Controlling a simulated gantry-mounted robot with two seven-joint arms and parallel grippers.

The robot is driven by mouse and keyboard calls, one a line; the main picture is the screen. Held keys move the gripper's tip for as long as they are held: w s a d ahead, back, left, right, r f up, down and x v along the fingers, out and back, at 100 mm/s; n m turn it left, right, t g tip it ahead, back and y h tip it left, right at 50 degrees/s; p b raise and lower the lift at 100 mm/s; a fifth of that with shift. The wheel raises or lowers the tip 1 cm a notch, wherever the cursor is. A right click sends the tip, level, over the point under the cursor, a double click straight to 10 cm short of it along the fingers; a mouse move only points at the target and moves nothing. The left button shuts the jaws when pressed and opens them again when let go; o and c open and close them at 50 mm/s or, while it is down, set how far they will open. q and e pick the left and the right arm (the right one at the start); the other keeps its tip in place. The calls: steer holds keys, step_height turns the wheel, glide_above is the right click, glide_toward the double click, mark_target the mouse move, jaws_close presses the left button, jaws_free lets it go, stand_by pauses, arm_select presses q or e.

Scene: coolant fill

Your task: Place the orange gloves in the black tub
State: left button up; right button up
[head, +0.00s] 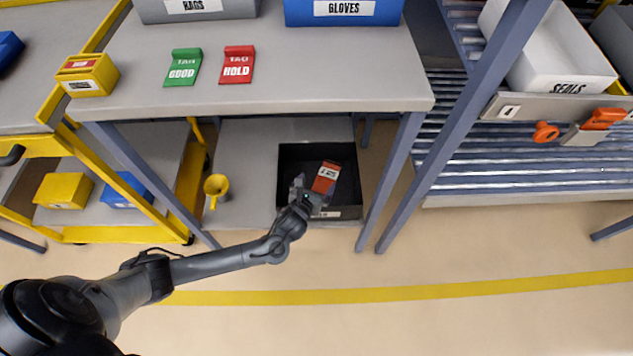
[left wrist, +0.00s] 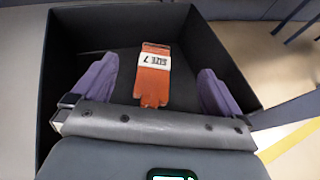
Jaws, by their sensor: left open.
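The orange gloves (head: 326,178) lie inside the black tub (head: 289,163) on the lower shelf of the grey workbench. In the left wrist view the gloves (left wrist: 155,80) rest flat on the floor of the tub (left wrist: 75,35), with a white size label across them. My left gripper (head: 308,190) is at the front of the tub. In the left wrist view its two purple fingers (left wrist: 155,85) are spread wide, with the gloves between and beyond them, not gripped. My right gripper is not in either view.
A yellow funnel (head: 216,187) stands on the lower shelf left of the tub. The bench top (head: 330,75) above holds green and red tags, a rags bin (head: 195,12) and a blue gloves bin (head: 343,12). Bench legs flank the tub. The floor in front is clear.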

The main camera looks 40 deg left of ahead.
arm_select(q)
steer(key=s+d+r+n+g+h+p, duration=0.2)
steer(key=s+d+r+n+g+p, duration=0.1)
steer(key=s+d+n, duration=0.4)
steer(key=s+d+r+n+g+h+p, duration=0.1)
steer(key=s+d+r+n+g+p, duration=0.25)
steer(key=s+n, duration=0.5)
steer(key=s+a+r+n+g, duration=0.1)
steer(key=s+r+n+g, duration=0.2)
steer(key=s+r+n, duration=0.6)
steer(key=s+n, duration=0.3)
steer(key=n, duration=0.3)
steer(key=shift+s+a+r+h+b, duration=0.2)
steer(key=shift+s+a+h+b, duration=0.15)
steer(key=shift+a+h, duration=0.05)
steer(key=shift+n, duration=0.25)
